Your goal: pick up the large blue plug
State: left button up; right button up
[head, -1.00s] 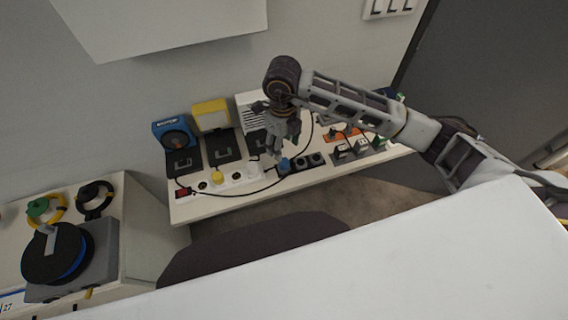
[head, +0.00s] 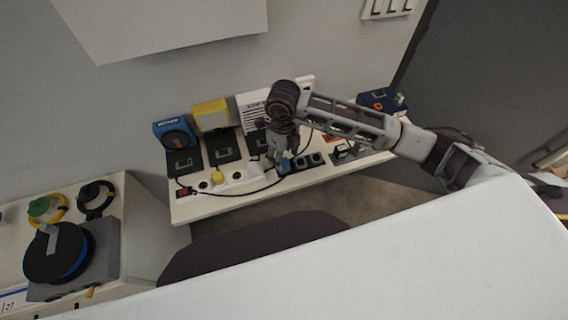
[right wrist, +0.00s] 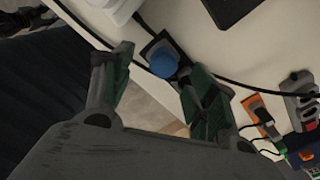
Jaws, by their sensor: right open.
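The large blue plug (right wrist: 163,62) is a round blue cap in a dark socket at the end of a power strip, seen in the right wrist view. In the head view the blue plug (head: 285,164) shows just below the gripper's fingers. My right gripper (right wrist: 158,88) is open and empty, with its green-padded fingers pointing toward the plug and spread to either side of it. The plug sits slightly beyond the fingertips. In the head view my right gripper (head: 277,158) hangs over the white table (head: 225,207), partly hiding the strip. My left gripper is not in view.
On the table a yellow plug (head: 217,178), a white plug (head: 237,174) and dark sockets (head: 315,159) sit close by. A black cable (right wrist: 95,33) runs past the plug. Blue and yellow devices (head: 211,115) stand behind. An orange item (right wrist: 261,115) lies to the right.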

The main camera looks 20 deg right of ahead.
aim_at(284, 161)
notch_tip(284, 161, down, 4)
jog(key=shift+w+d+f+p, duration=0.1)
jog(key=shift+w+d+p, duration=0.05)
jog(key=shift+p, duration=0.25)
jog(key=shift+f, duration=0.2)
jog(key=c, duration=1.2)
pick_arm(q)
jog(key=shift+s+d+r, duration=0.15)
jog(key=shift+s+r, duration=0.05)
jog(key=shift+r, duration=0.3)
